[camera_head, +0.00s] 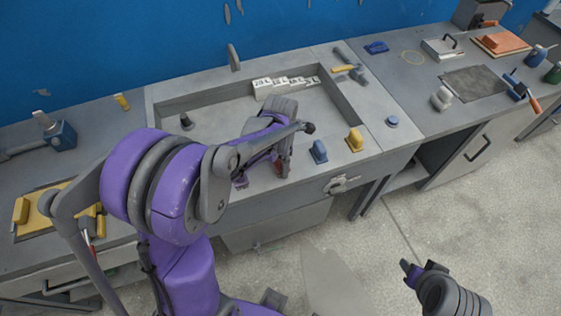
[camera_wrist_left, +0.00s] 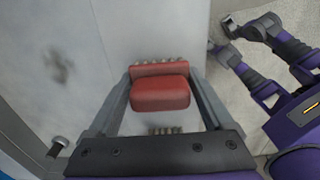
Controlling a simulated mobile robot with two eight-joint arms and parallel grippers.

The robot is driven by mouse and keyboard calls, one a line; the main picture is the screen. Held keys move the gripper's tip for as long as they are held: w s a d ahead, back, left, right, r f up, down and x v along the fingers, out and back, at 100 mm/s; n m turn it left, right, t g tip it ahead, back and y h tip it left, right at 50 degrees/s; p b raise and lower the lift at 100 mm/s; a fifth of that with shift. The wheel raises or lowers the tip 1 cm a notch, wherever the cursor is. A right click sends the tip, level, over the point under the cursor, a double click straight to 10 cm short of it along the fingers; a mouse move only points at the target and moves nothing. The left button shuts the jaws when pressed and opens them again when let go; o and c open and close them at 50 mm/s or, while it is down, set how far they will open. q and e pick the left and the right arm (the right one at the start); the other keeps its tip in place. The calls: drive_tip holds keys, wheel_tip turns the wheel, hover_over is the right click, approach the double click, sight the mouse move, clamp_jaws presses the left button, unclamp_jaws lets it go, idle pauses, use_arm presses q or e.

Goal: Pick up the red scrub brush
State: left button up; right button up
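The red scrub brush (camera_wrist_left: 160,92) is a red block with pale bristles along its far edge. In the left wrist view it sits between the two fingers of my left gripper (camera_wrist_left: 161,80), which lie against both its ends with no clear gap. In the head view, part of the red brush (camera_head: 284,160) shows at my left gripper (camera_head: 284,168), over the front of the bench by the sunken tray; my arm hides much of it. I cannot tell whether it is clear of the surface. My right gripper (camera_head: 408,270) is low at the right, away from the bench.
A blue brush (camera_head: 318,151) and a yellow brush (camera_head: 354,140) stand just right of my left gripper on the front ledge. The sunken tray (camera_head: 338,92) holds white labelled blocks (camera_head: 285,85). A hammer-like tool (camera_head: 350,67) lies on the right rim. Open floor lies in front.

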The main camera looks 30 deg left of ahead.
use_arm(q)
drive_tip(key=c, duration=0.6)
wheel_tip(320, 180, up, 10)
drive_tip(key=shift+r+p, duration=0.1)
drive_tip(key=shift+p, duration=0.25)
